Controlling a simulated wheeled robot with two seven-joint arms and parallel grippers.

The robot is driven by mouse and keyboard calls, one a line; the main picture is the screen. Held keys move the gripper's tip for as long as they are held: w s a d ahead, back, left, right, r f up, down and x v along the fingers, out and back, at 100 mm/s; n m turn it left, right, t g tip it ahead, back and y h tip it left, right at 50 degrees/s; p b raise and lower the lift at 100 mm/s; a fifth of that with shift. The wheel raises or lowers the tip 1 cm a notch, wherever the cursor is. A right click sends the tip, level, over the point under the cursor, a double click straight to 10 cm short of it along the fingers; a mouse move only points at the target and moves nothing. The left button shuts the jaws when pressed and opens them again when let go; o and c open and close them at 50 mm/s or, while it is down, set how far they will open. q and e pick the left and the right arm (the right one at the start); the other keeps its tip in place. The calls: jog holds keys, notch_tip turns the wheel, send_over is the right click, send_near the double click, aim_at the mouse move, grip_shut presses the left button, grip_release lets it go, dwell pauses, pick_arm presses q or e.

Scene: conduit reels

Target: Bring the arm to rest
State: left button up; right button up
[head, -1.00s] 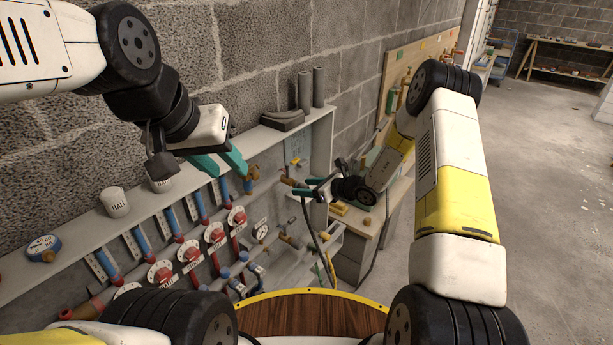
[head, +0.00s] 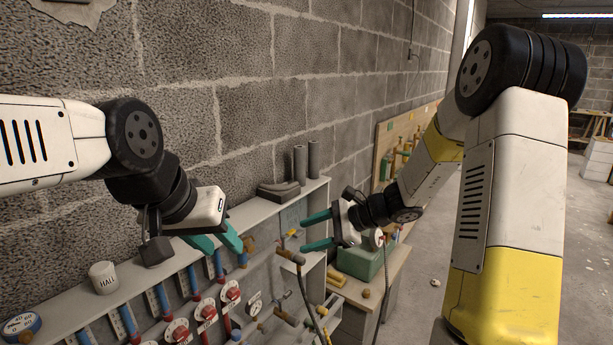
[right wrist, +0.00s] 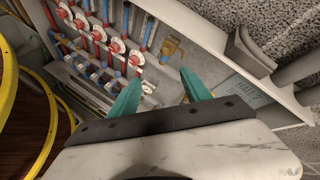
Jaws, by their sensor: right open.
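My right gripper (head: 304,231) is open and empty in the head view. Its teal fingers point left, above a copper-coloured pipe end (head: 290,257) with a dark hose hanging by it, and apart from it. In the right wrist view the same gripper (right wrist: 160,84) shows two spread fingers with nothing between them, in front of the valve panel (right wrist: 110,45). My left gripper (head: 222,244) hangs at the left above the shelf's top board, its teal fingers apart and nothing seen between them. My right arm (head: 510,160) rises large at the right of the head view.
The panel with red valves (head: 206,310) and blue pipes stands along the block wall. On its top board are a white HALL mug (head: 103,277), a tape roll (head: 22,326) and grey tubes (head: 306,160). A workbench (head: 377,290) with a green box (head: 360,259) stands behind my right gripper.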

jog(key=s+d+r+n+g+h, duration=0.1)
jog(key=s+d+r+n+h, duration=0.2)
jog(key=s+r+n, duration=0.8)
jog(key=s+d+r+n+t+h, duration=0.2)
jog(key=s+d+h, duration=0.4)
jog(key=s+d, duration=0.4)
jog(key=shift+s+r+n+t, duration=0.2)
jog(key=shift+s+n+t, duration=0.65)
jog(key=shift+n, duration=0.35)
